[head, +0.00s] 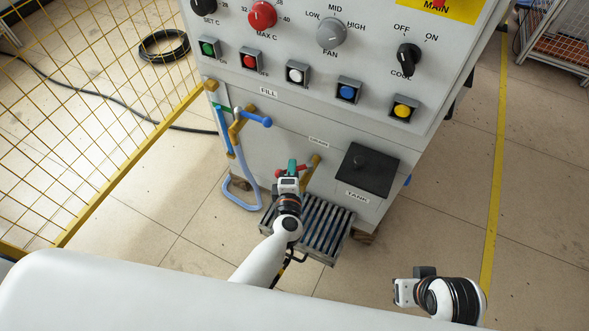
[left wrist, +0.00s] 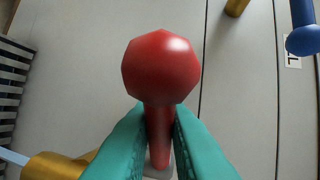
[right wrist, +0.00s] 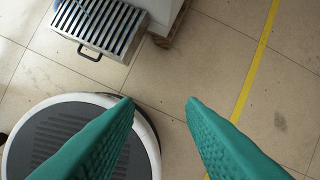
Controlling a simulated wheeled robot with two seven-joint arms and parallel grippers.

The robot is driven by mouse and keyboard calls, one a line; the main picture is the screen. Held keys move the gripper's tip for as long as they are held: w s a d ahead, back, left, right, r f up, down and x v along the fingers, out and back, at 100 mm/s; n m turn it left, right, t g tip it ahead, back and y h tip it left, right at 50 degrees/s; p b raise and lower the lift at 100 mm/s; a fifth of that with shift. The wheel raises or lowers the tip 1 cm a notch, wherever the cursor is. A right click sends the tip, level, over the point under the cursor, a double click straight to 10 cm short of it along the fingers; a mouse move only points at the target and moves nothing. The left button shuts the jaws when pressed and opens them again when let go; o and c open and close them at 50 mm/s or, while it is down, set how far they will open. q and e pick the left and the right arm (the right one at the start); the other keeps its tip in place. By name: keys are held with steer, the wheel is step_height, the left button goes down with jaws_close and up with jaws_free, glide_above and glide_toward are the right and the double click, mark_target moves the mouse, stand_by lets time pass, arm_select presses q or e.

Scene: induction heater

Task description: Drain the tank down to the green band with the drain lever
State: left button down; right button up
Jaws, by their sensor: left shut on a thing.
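The drain lever with its red knob (left wrist: 160,68) fills the middle of the left wrist view. My left gripper (left wrist: 158,125) is shut on the red stem below the knob. In the head view, my left gripper (head: 291,170) is at the cabinet's lower front, by the DRAIN label (head: 319,142), and hides most of the lever. A blue upright tube (head: 225,132) stands at the cabinet's left edge, with a small green patch (head: 221,107) near its top; the exact liquid level is too small to tell. My right gripper (right wrist: 163,105) is open and empty, away from the cabinet.
A blue fill lever (head: 256,119) sits under the FILL label. A slatted drain tray (head: 325,228) lies below the left gripper. The black TANK box (head: 367,170) juts out to the right. A yellow mesh fence (head: 85,110) stands left.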

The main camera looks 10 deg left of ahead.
arm_select(q)
steer(key=shift+f, duration=0.1)
steer(key=c, duration=1.4)
jaws_free()
steer(key=shift+c, duration=0.2)
